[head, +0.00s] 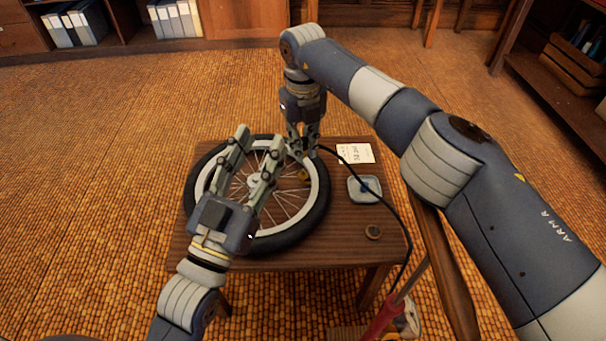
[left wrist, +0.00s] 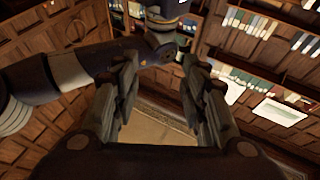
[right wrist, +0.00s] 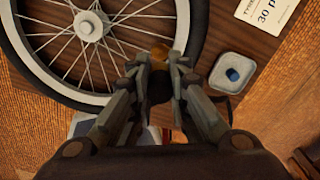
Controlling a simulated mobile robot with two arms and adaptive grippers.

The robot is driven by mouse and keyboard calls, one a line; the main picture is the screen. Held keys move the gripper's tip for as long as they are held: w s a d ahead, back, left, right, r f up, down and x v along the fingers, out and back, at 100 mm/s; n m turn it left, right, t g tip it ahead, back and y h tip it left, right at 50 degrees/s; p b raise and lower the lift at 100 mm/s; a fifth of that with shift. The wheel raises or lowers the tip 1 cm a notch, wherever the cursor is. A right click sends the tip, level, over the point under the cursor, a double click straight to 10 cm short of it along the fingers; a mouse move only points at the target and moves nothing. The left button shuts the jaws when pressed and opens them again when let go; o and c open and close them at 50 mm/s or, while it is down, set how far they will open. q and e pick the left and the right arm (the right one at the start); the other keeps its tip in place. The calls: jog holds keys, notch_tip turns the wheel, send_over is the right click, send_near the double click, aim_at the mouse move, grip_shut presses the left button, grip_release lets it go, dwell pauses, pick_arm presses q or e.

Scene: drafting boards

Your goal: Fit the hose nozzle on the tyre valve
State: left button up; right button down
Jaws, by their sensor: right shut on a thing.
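The wheel (head: 322,190), with a black tyre, pale rim and spokes, lies flat on a small wooden table; it also shows in the right wrist view (right wrist: 190,25). My right gripper (head: 301,155) is over the wheel's right side, shut on the dark hose nozzle (right wrist: 159,88). The black hose (head: 385,195) runs from there to the right and down. A small brass piece (head: 304,175) shows just below the fingertips at the rim, also in the right wrist view (right wrist: 159,52). The tyre valve is not clearly seen, nor whether the nozzle touches it. My left gripper (head: 260,140) is open and empty above the wheel.
A red pump (head: 380,320) stands low at the front right. Shelves line the room.

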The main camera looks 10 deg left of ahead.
jog(key=shift+f+b, duration=0.45)
jog(key=shift+f, duration=0.6)
jog(key=shift+f+b, duration=0.45)
jog(key=shift+f, duration=0.4)
pick_arm(q)
jog(key=s+r+t+h, duration=0.2)
jog(key=s+r+t, duration=0.3)
jog(key=r, duration=0.2)
jog(key=shift+s+a+r, duration=0.2)
jog(key=shift+s+a, duration=0.1)
pick_arm(e)
jog(key=shift+f, duration=0.2)
